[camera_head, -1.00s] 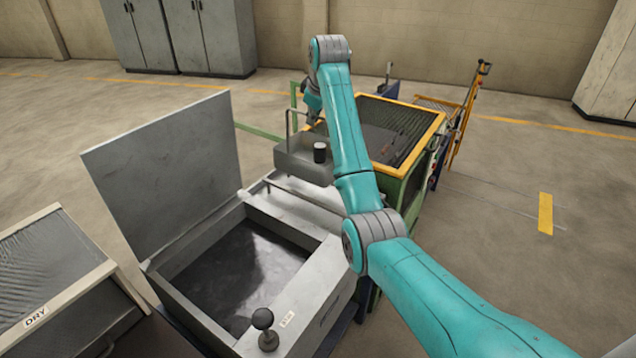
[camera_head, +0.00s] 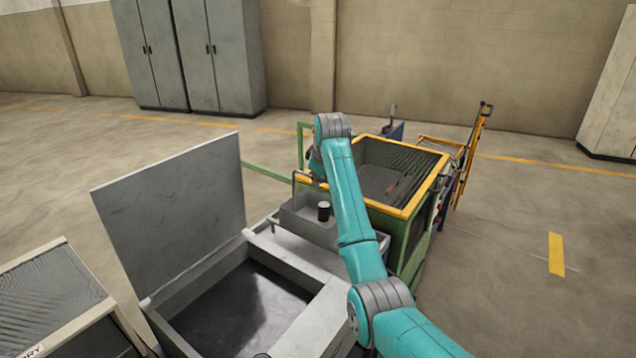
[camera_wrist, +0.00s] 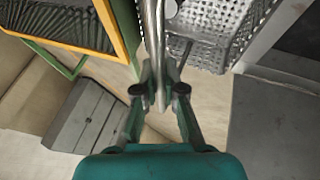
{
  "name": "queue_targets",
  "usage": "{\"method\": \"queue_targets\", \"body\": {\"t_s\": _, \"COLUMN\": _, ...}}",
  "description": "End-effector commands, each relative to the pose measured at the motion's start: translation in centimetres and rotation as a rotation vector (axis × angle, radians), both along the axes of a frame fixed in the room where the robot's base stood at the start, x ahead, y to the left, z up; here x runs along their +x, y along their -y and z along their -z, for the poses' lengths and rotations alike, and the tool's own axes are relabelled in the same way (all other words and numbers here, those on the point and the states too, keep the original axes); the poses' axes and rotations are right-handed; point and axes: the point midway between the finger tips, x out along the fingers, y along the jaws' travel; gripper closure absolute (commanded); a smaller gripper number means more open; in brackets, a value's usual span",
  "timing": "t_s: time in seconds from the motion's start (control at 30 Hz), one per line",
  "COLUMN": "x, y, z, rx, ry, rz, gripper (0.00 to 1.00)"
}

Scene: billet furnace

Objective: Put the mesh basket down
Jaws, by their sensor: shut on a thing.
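The mesh basket (camera_head: 295,219) is a grey open box with a tall handle, seen in the head view beyond the open tank and left of my arm. In the wrist view its perforated metal (camera_wrist: 215,38) fills the top right. My gripper (camera_wrist: 160,92) is shut on the basket's upright metal handle (camera_wrist: 153,40). In the head view my arm hides the jaws and part of the basket. I cannot tell whether the basket's underside touches the surface below.
The grey tank (camera_head: 322,312) has its lid (camera_head: 170,210) raised at left. A yellow-rimmed green machine (camera_head: 402,211) stands close right of the basket. A white-edged unit (camera_head: 88,320) is at lower left. Cabinets (camera_head: 218,60) stand at the back. Floor at right is open.

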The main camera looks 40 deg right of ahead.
Motion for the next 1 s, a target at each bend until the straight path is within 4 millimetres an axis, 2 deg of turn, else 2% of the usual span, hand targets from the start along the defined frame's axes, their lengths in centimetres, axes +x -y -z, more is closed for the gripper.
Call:
{"method": "queue_targets", "body": {"t_s": 0.27, "x": 0.1, "y": 0.0, "z": 0.7, "rx": -0.002, "ry": 0.005, "rz": 0.0, "gripper": 1.0}}
{"method": "queue_targets", "body": {"t_s": 0.3, "x": 0.0, "y": 0.0, "z": 1.0, "rx": 0.0, "ry": 0.001, "rz": 0.0, "gripper": 0.89}}
{"method": "queue_targets", "body": {"t_s": 0.4, "x": 0.0, "y": 0.0, "z": 1.0, "rx": 0.0, "ry": 0.0, "rz": 0.0, "gripper": 0.67}}
{"method": "queue_targets", "body": {"t_s": 0.77, "x": -0.1, "y": 0.0, "z": 0.5, "rx": -0.001, "ry": 0.003, "rz": 0.0, "gripper": 0.67}}
{"method": "queue_targets", "body": {"t_s": 0.87, "x": -0.6, "y": -0.2, "z": -0.5, "rx": -0.002, "ry": 0.004, "rz": 0.0, "gripper": 0.67}}
{"method": "queue_targets", "body": {"t_s": 1.0, "x": -1.8, "y": -0.6, "z": -2.7, "rx": -0.002, "ry": 0.005, "rz": 0.0, "gripper": 0.67}}
